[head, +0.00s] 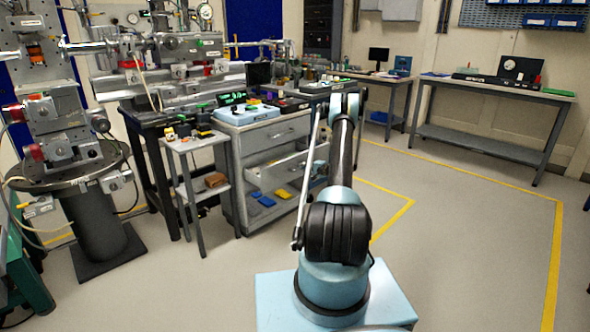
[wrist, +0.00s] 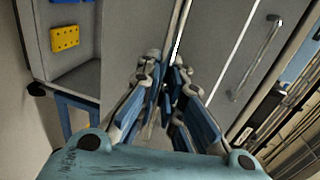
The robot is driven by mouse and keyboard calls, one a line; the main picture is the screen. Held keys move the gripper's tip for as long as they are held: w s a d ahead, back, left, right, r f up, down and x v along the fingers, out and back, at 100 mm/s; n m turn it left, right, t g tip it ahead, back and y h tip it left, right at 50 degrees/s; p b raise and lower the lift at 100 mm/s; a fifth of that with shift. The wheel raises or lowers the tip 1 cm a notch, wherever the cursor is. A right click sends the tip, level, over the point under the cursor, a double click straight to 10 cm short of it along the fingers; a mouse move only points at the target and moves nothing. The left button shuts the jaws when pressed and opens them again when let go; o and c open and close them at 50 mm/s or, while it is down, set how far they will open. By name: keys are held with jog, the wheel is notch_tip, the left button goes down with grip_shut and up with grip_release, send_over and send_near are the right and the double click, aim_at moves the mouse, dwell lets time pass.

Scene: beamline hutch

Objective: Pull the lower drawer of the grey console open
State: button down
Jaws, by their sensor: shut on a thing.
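The grey console (head: 237,150) stands left of my arm in the head view, with an upper drawer (head: 283,134) above the lower drawer (head: 272,178). The lower drawer seems to stand out a little from the body, with a pale gap along its top. In the wrist view, the lower drawer's front (wrist: 122,40) runs up beside my gripper (wrist: 168,92). My gripper is shut on the lower drawer's handle, which its fingers mostly hide. The upper drawer's bar handle (wrist: 262,48) is at the right. In the head view my gripper is partly hidden by my arm.
A small side table (head: 195,143) stands against the console's left. A workbench (head: 490,87) is at the back right. The floor on the right is clear.

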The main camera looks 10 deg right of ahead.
jog(key=s+d, duration=0.2)
jog(key=shift+s+d, duration=0.25)
jog(key=shift+s, duration=0.05)
jog(key=c, duration=1.7)
grip_release()
jog(key=shift+a+f, duration=0.1)
jog(key=shift+a, duration=0.15)
jog(key=v, duration=1.2)
jog(key=shift+a, duration=0.1)
